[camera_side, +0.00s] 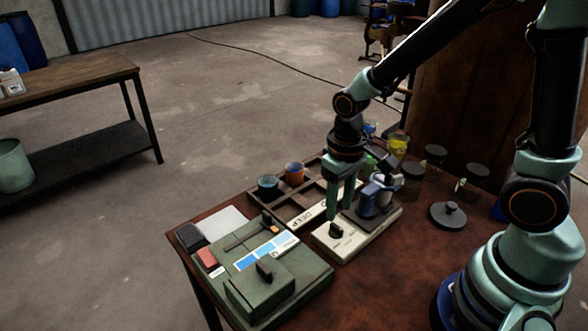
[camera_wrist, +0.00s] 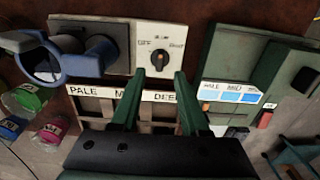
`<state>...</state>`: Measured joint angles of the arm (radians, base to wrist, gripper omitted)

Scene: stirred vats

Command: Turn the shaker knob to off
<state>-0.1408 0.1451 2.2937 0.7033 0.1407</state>
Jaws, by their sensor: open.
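The shaker is a pale box (camera_side: 357,238) with a dark top plate and a blue ring-shaped holder (camera_side: 378,197). Its black shaker knob (camera_side: 336,230) sits on the front panel. In the wrist view the knob (camera_wrist: 160,59) is between a mark reading OFF at its upper left and another label at its upper right. It has a small orange mark; its exact setting is hard to tell. My gripper (camera_side: 340,212) points down above the shaker, near the knob. In the wrist view its green fingers (camera_wrist: 155,80) are apart and empty, with the knob beyond their tips.
A green box (camera_side: 290,283) with a second black knob (camera_side: 264,268) and a blue colour strip stands left of the shaker. A compartment tray (camera_side: 283,212) labelled PALE to DEEP, holding cups, lies behind. Dark jars and a lid (camera_side: 447,215) stand right. The front tabletop is clear.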

